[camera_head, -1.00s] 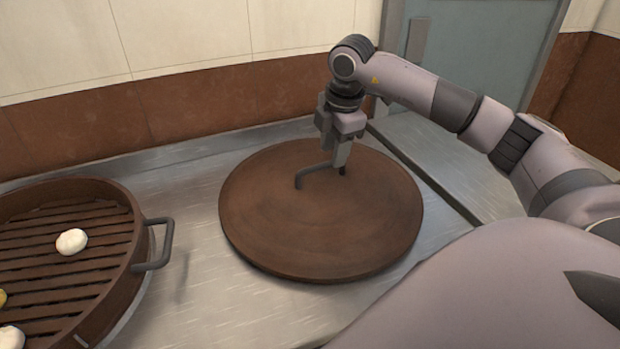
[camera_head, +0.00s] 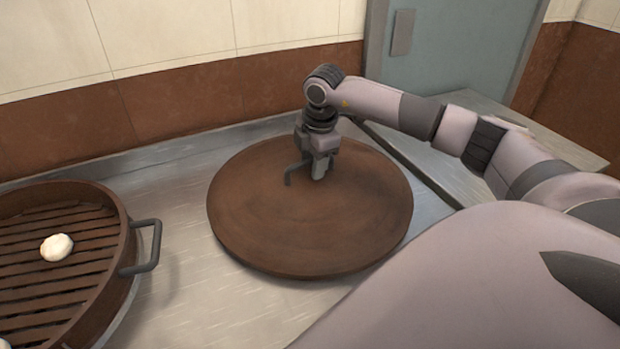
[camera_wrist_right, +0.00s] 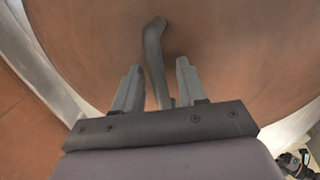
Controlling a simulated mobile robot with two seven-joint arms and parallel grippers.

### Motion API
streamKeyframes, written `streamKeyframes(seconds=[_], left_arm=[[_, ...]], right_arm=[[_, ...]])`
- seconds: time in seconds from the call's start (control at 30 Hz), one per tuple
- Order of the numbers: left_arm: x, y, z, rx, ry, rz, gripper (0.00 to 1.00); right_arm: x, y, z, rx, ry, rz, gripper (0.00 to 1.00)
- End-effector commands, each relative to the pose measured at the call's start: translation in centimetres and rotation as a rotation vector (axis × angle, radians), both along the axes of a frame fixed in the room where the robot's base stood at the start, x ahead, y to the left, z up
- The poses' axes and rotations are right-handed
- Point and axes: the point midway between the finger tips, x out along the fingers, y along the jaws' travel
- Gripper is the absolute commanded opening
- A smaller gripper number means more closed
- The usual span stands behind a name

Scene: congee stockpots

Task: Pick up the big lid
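The big lid (camera_head: 330,235) is a round brown disc lying flat on the metal counter, with a dark bar handle (camera_head: 291,174) on top. My right gripper (camera_head: 317,173) is down at the handle and hides part of it in the head view. In the right wrist view the handle (camera_wrist_right: 156,55) runs between the two fingers of my right gripper (camera_wrist_right: 155,80). The fingers are apart, with a narrow gap showing on each side of the handle. My left gripper is in neither view.
A round slatted steamer (camera_head: 65,290) with a side handle (camera_head: 150,247) and a white bun (camera_head: 57,247) stands at the left. Bare counter (camera_head: 185,290) lies between it and the lid. A tiled wall (camera_head: 180,100) rises behind the counter.

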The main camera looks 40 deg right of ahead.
Motion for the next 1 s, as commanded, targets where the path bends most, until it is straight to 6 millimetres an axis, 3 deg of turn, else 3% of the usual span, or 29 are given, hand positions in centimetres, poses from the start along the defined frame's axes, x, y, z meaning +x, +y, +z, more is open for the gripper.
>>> streamKeyframes(seconds=[0.03,0.1,0.13,1.0], left_arm=[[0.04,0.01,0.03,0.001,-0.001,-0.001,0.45],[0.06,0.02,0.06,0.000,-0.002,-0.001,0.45],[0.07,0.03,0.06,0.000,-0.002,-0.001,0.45],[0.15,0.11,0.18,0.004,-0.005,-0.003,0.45]], right_arm=[[0.00,0.02,0.01,0.000,0.000,0.000,0.28],[0.00,0.02,0.02,0.000,0.000,0.000,0.05],[0.00,0.02,0.03,0.000,0.000,0.000,0.00],[0.02,0.03,0.09,0.001,-0.001,0.000,0.00]])
